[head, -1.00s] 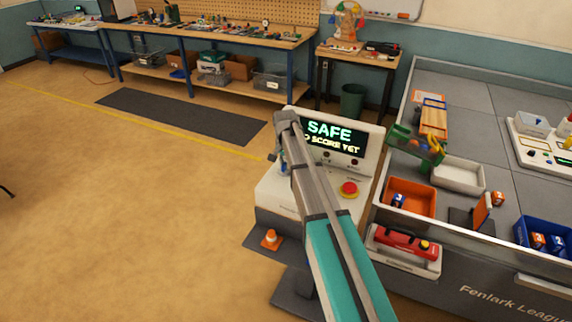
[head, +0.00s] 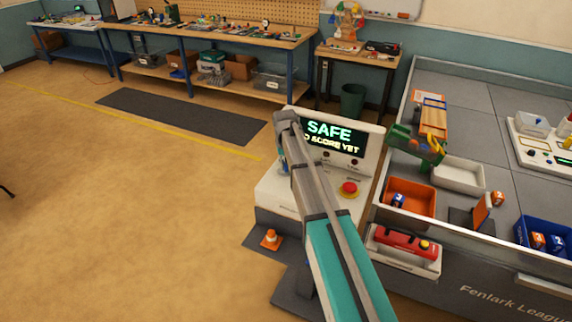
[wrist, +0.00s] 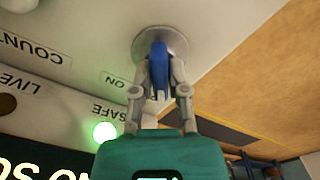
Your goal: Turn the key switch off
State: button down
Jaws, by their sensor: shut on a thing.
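In the wrist view, the blue key (wrist: 160,58) stands in the round silver collar (wrist: 177,39) of the key switch on the pale console. My gripper (wrist: 160,88) is shut on the key, one finger on each side. The key's flat grip runs nearly up and down in the picture. An "ON" label (wrist: 113,79) is beside the collar, upside down. In the head view, my arm hides most of the switch area on the console (head: 283,200).
The console screen (head: 333,134) reads "SAFE", and a green lamp (wrist: 104,131) glows by the SAFE label. A red button (head: 348,188) is right of my arm. The game table with an orange bin (head: 412,212) is close on the right. Open floor lies left.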

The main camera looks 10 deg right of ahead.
jog(key=shift+n, duration=0.9)
jog(key=c, duration=0.6)
grip_release()
jog(key=shift+c, duration=0.2)
jog(key=s+m, duration=0.1)
jog(key=s, duration=2.7)
jog(key=shift+s+d+m, duration=0.2)
jog(key=shift+s+m, duration=0.2)
